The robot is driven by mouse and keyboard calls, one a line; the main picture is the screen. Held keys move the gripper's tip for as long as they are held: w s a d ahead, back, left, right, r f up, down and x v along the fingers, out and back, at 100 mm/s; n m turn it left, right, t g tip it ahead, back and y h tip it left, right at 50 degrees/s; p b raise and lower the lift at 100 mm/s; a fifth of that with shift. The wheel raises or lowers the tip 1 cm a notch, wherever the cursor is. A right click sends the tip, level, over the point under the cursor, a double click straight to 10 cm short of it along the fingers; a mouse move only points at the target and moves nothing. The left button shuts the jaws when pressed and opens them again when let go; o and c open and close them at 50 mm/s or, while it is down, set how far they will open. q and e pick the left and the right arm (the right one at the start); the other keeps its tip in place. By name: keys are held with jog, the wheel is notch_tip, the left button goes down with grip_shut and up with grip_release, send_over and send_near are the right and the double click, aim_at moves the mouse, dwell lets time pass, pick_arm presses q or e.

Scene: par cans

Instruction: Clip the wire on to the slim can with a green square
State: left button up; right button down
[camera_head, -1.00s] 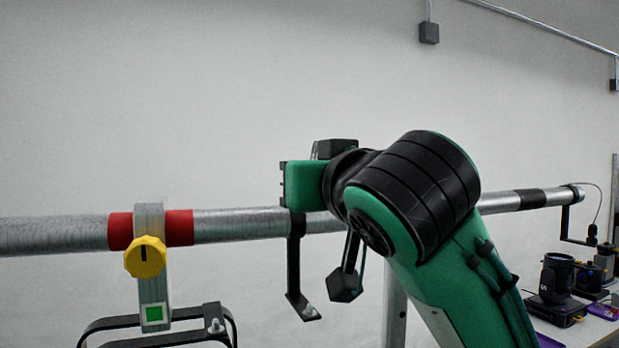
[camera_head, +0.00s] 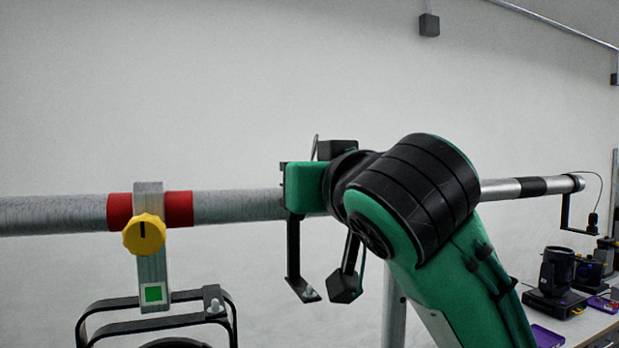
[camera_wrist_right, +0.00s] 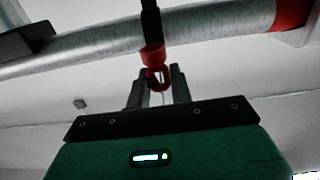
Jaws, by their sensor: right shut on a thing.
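The slim can (camera_head: 175,343) is cut off by the bottom edge in the head view, hanging in its black yoke (camera_head: 230,318). A grey clamp (camera_head: 152,267) with a yellow knob and a green square (camera_head: 153,293) holds it on the pipe, between red bands. My right gripper (camera_wrist_right: 158,88) is shut on a red clip (camera_wrist_right: 154,62) in the right wrist view; a black piece runs up from it across the pipe. In the head view my right arm is right of the can, apart from it, and its fingertips are hidden. My left gripper is out of view.
The grey pipe (camera_head: 55,214) crosses the whole head view, behind my right wrist. A black bracket (camera_head: 295,262) hangs beside my wrist, between it and the can. A black lamp (camera_head: 556,275) and purple trays stand on a table at right.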

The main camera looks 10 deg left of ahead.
jog(key=shift+f+b, duration=3.1)
jog(key=shift+f, duration=1.05)
jog(key=shift+a, duration=0.1)
jog(key=shift+s+a+f+b, duration=0.1)
jog(key=shift+s+a+b, duration=0.05)
jog(key=shift+s+a, duration=1.25)
jog(key=shift+s+a+f+b, duration=0.1)
jog(key=shift+s+a, duration=0.75)
jog(key=shift+a, duration=1.05)
jog(key=shift+s+a+b, duration=0.15)
jog(key=shift+s+a, duration=1)
jog(key=shift+a, duration=0.5)
jog(key=shift+f+b, duration=0.35)
jog(key=shift+b, duration=0.15)
